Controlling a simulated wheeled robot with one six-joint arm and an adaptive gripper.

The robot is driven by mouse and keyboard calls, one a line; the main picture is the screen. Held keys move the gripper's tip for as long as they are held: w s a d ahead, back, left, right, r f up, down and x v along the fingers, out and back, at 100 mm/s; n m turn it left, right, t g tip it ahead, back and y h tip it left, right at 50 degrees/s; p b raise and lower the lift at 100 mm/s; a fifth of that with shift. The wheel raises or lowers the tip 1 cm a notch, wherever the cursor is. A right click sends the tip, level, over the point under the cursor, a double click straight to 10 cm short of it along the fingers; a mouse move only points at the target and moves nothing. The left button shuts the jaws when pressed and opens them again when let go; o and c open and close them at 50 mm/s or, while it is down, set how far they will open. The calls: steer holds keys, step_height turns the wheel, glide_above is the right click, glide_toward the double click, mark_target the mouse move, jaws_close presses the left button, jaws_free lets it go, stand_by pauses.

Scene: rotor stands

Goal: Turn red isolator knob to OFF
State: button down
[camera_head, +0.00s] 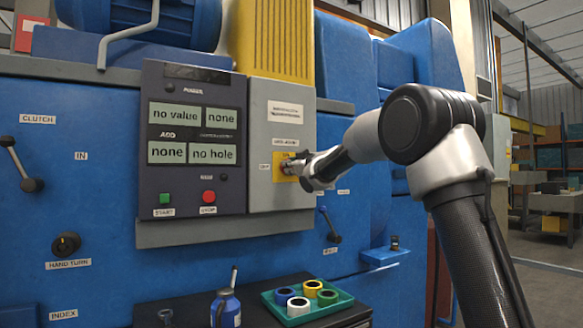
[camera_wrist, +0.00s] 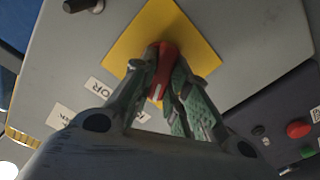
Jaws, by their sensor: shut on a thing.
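The red isolator knob (camera_wrist: 165,62) sits on a yellow square plate (camera_wrist: 190,35) in the wrist view. My gripper (camera_wrist: 164,85) is shut on the knob, with one finger on each side. A pale mark shows on the knob between the fingers. In the head view my gripper (camera_head: 300,170) reaches the yellow plate (camera_head: 280,168) on the grey box, and it hides most of the knob. Small labels stand around the plate; I cannot read which position the knob points to.
Left of the grey box (camera_head: 262,115) is a dark panel (camera_head: 190,180) with displays, a green start button (camera_head: 165,198) and a red stop button (camera_head: 208,197). A small lever (camera_head: 330,225) is below right. A green tray (camera_head: 330,305) with several rings is on a dark bench.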

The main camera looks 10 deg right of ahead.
steer(key=n, duration=1.2)
steer(key=shift+a+f, duration=0.15)
steer(key=shift+f, duration=0.2)
steer(key=shift+n, duration=0.3)
steer(key=c, duration=1.4)
jaws_free()
steer(key=shift+s, duration=0.2)
steer(key=v, duration=1.1)
steer(key=shift+s+r, duration=0.1)
steer(key=shift+s, duration=0.25)
